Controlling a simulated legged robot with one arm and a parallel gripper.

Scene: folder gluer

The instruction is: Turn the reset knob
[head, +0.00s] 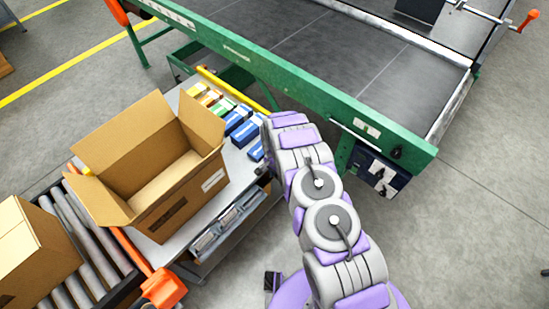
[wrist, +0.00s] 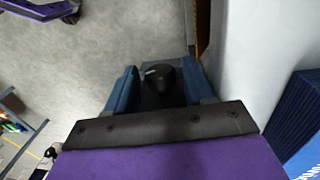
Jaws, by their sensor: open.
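In the wrist view, a round black knob (wrist: 162,77) with a short white mark stands on a dark panel. My gripper (wrist: 158,69) is open, with one blue finger to the left of the knob and one to the right. The knob appears between the fingers; I cannot tell whether they touch it or how far off it is.
An open carton (head: 150,160) and several small blue boxes (head: 243,132) stand on a grey table left of my arm. A roller conveyor (head: 85,235) carries another carton at far left. A pale surface (wrist: 245,50) lies close right of the fingers. Floor at right is clear.

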